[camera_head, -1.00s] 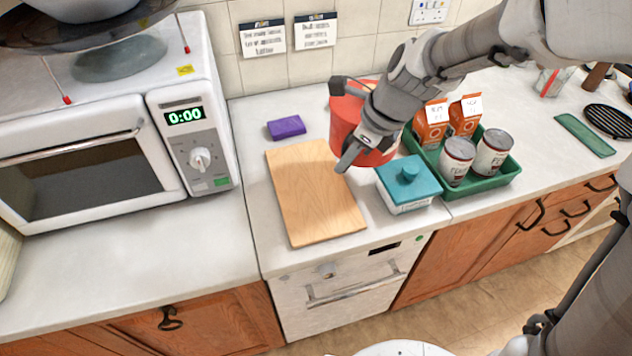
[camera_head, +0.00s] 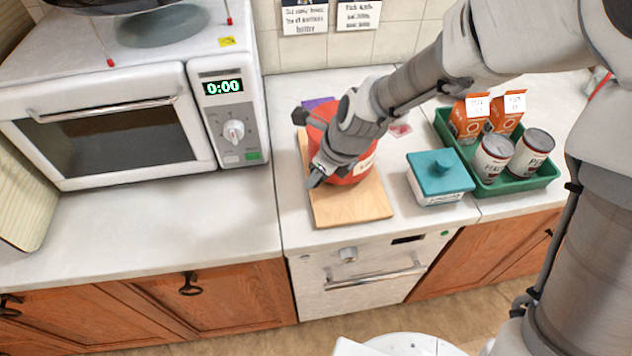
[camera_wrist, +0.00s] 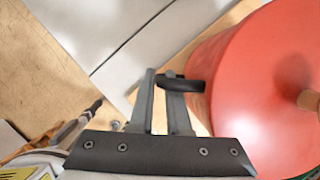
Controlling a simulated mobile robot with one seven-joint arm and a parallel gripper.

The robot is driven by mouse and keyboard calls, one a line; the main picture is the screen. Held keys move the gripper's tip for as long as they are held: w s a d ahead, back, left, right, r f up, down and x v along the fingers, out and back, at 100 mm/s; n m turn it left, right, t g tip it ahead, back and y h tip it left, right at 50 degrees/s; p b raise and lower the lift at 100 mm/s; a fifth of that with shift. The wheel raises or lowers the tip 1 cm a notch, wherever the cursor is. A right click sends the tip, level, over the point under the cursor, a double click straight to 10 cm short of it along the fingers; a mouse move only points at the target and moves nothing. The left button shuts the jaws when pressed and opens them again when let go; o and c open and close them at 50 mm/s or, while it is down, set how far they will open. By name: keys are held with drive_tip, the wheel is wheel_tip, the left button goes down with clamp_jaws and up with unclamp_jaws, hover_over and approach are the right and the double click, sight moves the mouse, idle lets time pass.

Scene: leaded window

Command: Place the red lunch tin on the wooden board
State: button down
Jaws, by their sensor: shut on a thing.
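The red lunch tin (camera_head: 345,179) is over the upper part of the wooden board (camera_head: 354,210), partly hidden behind my wrist. I cannot tell whether its base touches the board. My gripper (camera_head: 316,179) is at the tin's left front. In the wrist view my gripper (camera_wrist: 170,82) is shut on a short black piece at the tin's side, apparently its handle. The tin's round red lid (camera_wrist: 262,75) with a wooden knob fills the right of that view.
A teal-lidded white box (camera_head: 440,175) stands right of the board. A green tray (camera_head: 520,184) with cans and orange cartons is further right. A purple block (camera_head: 318,103) is partly hidden behind the tin. A microwave (camera_head: 110,125) stands left.

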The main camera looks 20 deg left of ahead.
drive_tip(key=shift+f, duration=1.15)
drive_tip(key=shift+f, duration=0.2)
drive_tip(key=c, duration=0.9)
unclamp_jaws()
drive_tip(key=shift+r, duration=0.1)
drive_tip(key=shift+d+r, duration=0.15)
drive_tip(key=shift+r, duration=0.4)
drive_tip(key=p+v, duration=0.1)
drive_tip(key=v, duration=1)
